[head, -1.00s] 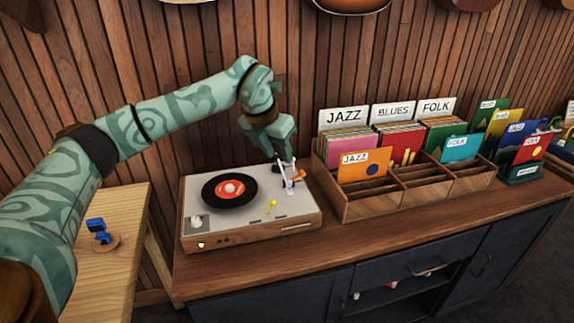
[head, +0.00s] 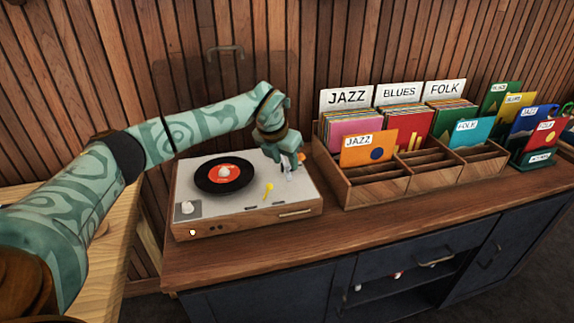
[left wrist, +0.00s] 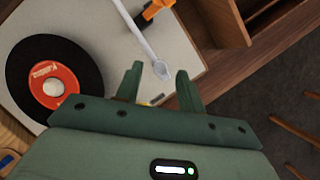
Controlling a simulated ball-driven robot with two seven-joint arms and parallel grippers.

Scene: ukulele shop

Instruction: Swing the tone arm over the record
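The turntable (head: 245,205) stands on the wooden counter with a black record (head: 205,180) with a red label on it. The pale tone arm (head: 289,172) is at the right of the deck, beside the record and not over it. In the left wrist view the tone arm (left wrist: 141,38) ends in a rounded tip between and just beyond my fingertips. My left gripper (head: 287,163) is down at the tone arm; in the left wrist view the left gripper (left wrist: 160,72) has its fingers apart, with gaps around the tip. My right gripper is not in view.
A yellow lever (head: 268,189) stands on the deck's front right. A wooden record crate (head: 375,188) stands close to the right of the turntable. A faint see-through panel with a grey handle (head: 226,50) shows behind it. The front counter strip is clear.

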